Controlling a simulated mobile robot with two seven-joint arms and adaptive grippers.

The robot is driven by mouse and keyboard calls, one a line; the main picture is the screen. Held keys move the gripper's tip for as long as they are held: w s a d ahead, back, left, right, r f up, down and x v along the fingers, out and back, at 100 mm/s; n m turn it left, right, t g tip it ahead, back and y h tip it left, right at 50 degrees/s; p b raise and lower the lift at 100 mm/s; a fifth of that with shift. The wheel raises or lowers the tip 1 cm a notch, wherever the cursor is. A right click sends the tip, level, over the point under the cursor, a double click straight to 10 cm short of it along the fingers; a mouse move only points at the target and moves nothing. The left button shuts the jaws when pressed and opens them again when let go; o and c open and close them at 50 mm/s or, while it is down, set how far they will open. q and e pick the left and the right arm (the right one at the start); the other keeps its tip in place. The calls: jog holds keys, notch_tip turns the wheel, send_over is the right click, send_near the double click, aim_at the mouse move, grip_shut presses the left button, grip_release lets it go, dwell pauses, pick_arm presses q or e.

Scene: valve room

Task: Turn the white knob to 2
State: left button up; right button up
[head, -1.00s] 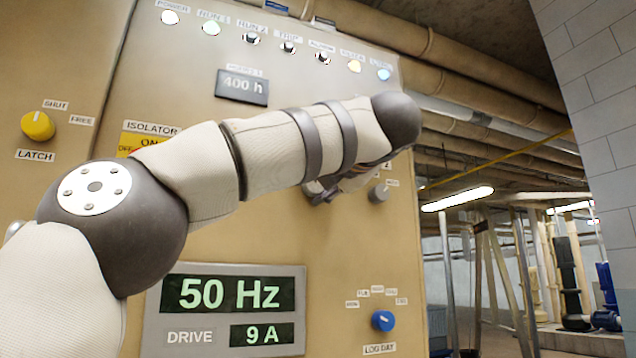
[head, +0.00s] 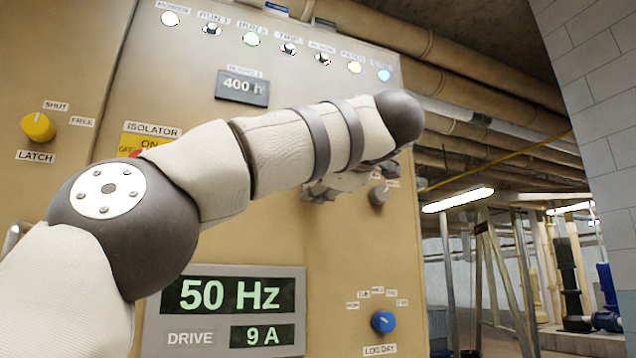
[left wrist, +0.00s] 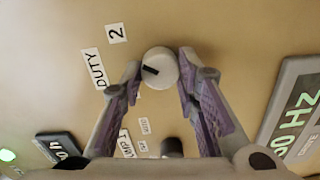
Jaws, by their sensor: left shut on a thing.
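The white knob (left wrist: 164,62) shows in the left wrist view on the tan panel, with a black pointer mark running from its middle to its left edge. A label "2" (left wrist: 117,33) lies to its upper left, and a label "DUTY" (left wrist: 93,69) lies to its left. My left gripper (left wrist: 159,75) is shut on the white knob, one finger on each side. In the head view my left gripper (head: 322,190) is partly hidden below my forearm, and the white knob is hidden there. My right gripper is not in view.
A grey knob (head: 378,195) sits close right of my left gripper. A blue knob (head: 383,321) is lower right, a yellow latch knob (head: 38,127) far left. The drive display (head: 230,308) reads 50 Hz. The RUN 2 lamp (head: 251,39) glows green.

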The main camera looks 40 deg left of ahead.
pick_arm(q)
jog(key=shift+m, duration=1)
jog(key=o, duration=1.2)
jog(key=shift+c, duration=0.2)
jog(key=v, duration=1.2)
jog(key=shift+r, duration=0.1)
